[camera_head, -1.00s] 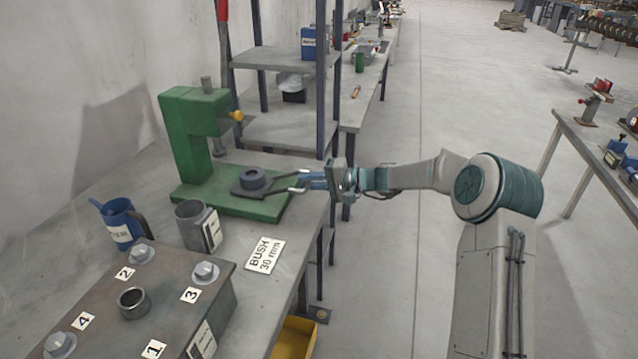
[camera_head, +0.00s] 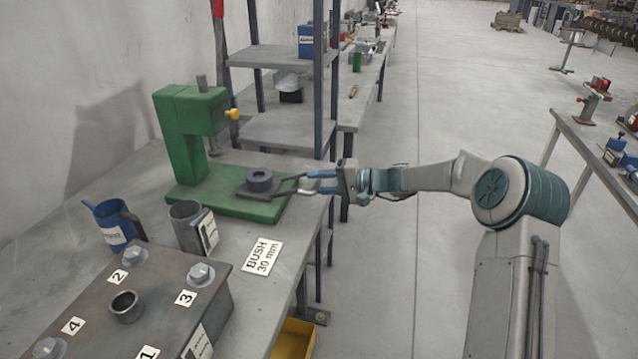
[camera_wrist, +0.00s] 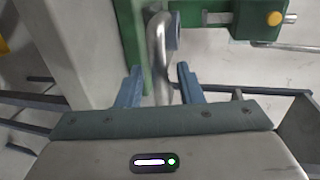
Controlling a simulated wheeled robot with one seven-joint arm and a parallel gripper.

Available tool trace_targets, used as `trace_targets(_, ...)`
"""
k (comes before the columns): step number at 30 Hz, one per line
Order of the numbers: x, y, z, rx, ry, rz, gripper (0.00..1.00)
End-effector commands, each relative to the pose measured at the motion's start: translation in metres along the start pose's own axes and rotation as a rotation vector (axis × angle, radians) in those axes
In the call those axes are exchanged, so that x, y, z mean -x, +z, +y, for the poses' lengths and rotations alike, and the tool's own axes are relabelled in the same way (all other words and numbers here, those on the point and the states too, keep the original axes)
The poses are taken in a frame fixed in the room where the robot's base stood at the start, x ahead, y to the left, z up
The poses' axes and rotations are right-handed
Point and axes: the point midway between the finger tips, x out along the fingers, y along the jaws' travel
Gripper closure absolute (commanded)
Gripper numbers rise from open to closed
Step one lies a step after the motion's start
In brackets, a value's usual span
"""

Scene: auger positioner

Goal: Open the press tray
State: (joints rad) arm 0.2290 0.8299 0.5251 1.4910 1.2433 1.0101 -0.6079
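The green press (camera_head: 190,140) stands on the bench against the wall. Its dark tray (camera_head: 246,190) carries a grey ring (camera_head: 259,180) and lies on the press's green base, toward the base's right side. The tray's looped metal handle (camera_head: 287,187) reaches right toward the aisle. My gripper (camera_head: 315,182) is at the outer end of this handle. In the wrist view the grey handle (camera_wrist: 160,55) runs between the two blue fingers of my gripper (camera_wrist: 160,75).
A grey cup (camera_head: 187,226), a blue jug (camera_head: 112,224) and a "BUSH 30 mm" card (camera_head: 262,257) are on the bench (camera_head: 236,300). A numbered block (camera_head: 190,318) is in front. Shelving (camera_head: 290,58) stands behind. The aisle floor at right is clear.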

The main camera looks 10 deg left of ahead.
Motion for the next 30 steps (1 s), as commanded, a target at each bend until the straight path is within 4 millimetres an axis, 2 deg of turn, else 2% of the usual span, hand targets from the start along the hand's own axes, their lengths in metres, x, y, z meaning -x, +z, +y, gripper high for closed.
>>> trace_targets(5,0.023,-0.001,0.001,0.000,0.001,0.004,0.67)
trace_targets(12,0.079,-0.001,0.001,0.001,0.002,0.005,0.67)
trace_targets(18,0.116,-0.001,0.001,0.000,0.002,0.003,0.67)
trace_targets(24,0.134,0.000,0.000,0.000,0.001,0.000,0.67)
trace_targets(30,0.136,0.000,0.000,0.000,0.001,-0.001,0.67)
